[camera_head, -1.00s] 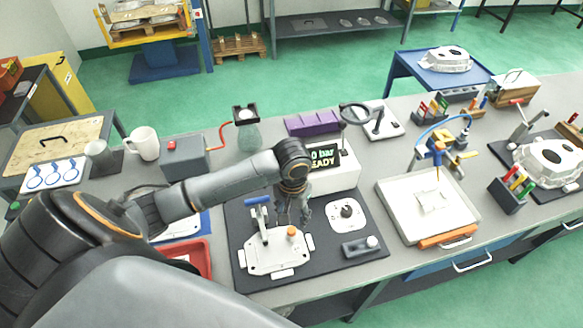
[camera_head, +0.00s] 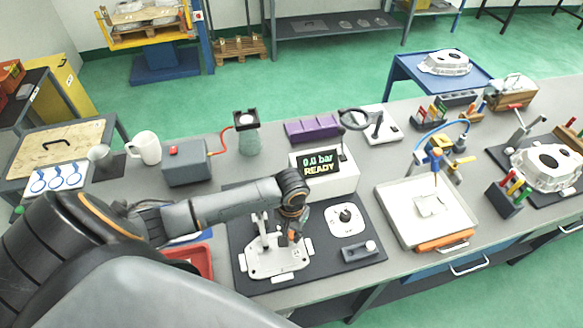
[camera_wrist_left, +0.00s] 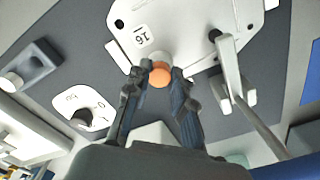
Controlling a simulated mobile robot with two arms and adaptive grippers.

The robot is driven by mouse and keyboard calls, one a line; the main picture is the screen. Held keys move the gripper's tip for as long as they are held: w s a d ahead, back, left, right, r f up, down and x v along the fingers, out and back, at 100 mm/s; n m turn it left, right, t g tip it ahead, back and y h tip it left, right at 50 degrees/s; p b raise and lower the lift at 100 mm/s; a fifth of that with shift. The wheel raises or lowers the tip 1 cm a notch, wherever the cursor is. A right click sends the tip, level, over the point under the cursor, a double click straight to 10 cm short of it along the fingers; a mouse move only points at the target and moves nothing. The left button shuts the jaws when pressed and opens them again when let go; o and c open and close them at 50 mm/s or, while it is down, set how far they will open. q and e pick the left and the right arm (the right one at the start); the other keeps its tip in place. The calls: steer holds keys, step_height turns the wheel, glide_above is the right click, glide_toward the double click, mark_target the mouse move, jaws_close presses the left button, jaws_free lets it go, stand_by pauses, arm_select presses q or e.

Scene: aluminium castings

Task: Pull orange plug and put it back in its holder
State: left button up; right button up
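The orange plug (camera_wrist_left: 160,76) stands on the white casting (camera_wrist_left: 190,25), close to a label reading 16. In the head view the casting (camera_head: 262,266) lies on a dark mat, and the plug (camera_head: 291,238) is partly covered by my left gripper. My left gripper (camera_wrist_left: 161,70) is over the casting with its two fingers apart, one on each side of the plug. I cannot tell whether the fingers touch it. A grey block (camera_head: 357,250) with a pale round knob sits at the mat's front right; it also shows in the left wrist view (camera_wrist_left: 38,62). My right gripper is not in view.
A white plate with a dark knob (camera_head: 345,219) lies on the mat (camera_head: 312,272). A display box (camera_head: 340,182) reading 0.0 bar READY stands behind. A red tray (camera_head: 203,262) is left of the mat.

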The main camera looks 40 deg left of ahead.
arm_select(q)
steer(key=shift+c, duration=0.3)
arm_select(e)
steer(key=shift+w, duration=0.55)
